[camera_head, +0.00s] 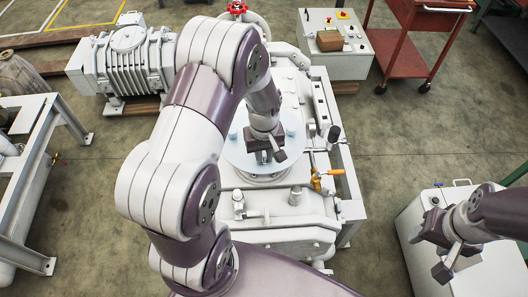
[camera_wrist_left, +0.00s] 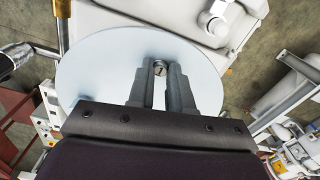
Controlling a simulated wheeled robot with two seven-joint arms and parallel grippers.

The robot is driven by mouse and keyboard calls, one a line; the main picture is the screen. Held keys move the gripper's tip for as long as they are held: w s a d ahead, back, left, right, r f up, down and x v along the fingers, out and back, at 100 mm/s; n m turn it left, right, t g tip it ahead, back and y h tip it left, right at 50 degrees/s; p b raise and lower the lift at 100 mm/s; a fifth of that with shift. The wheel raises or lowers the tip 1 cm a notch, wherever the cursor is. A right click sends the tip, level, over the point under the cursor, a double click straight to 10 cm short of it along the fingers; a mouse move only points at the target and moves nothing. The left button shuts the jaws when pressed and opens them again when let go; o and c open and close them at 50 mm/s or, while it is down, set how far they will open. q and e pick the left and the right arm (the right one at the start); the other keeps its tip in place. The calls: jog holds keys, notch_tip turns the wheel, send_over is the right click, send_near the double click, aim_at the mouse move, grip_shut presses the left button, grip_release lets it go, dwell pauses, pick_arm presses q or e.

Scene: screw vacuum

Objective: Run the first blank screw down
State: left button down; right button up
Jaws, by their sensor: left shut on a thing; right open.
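The round pale blue-white blank (camera_head: 236,158) lies flat on top of the machine in the head view. It also fills the middle of the left wrist view (camera_wrist_left: 95,75). My left gripper (camera_head: 267,156) points down over the blank's near right part. In the left wrist view its two fingers (camera_wrist_left: 160,78) are shut on a small metal screw (camera_wrist_left: 159,68) near the blank's edge. Whether the screw's thread is in its hole is hidden. My right gripper (camera_head: 443,258) is open and empty at the lower right, away from the blank.
An orange-handled valve (camera_head: 328,172) stands just right of the blank. A white cabinet (camera_head: 410,230) is below my right gripper. A grey box (camera_head: 335,50) and a red cart (camera_head: 408,45) stand behind. My left arm covers much of the machine's left side.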

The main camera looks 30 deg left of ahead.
aim_at(264, 159)
pick_arm(q)
jog(key=m, duration=0.4)
jog(key=shift+r+m+p, duration=0.1)
jog(key=shift+m+p, duration=0.2)
jog(key=shift+p, duration=0.05)
jog(key=m, duration=0.3)
jog(key=shift+w+m, duration=0.1)
jog(key=shift+m, duration=0.2)
jog(key=m+p, duration=0.1)
jog(key=m, duration=0.3)
jog(key=shift+m, duration=2.1)
jog(key=c, duration=1)
grip_release()
notch_tip(264, 159, up, 13)
jog(key=shift+f+b, duration=0.2)
jog(key=shift+b, duration=0.95)
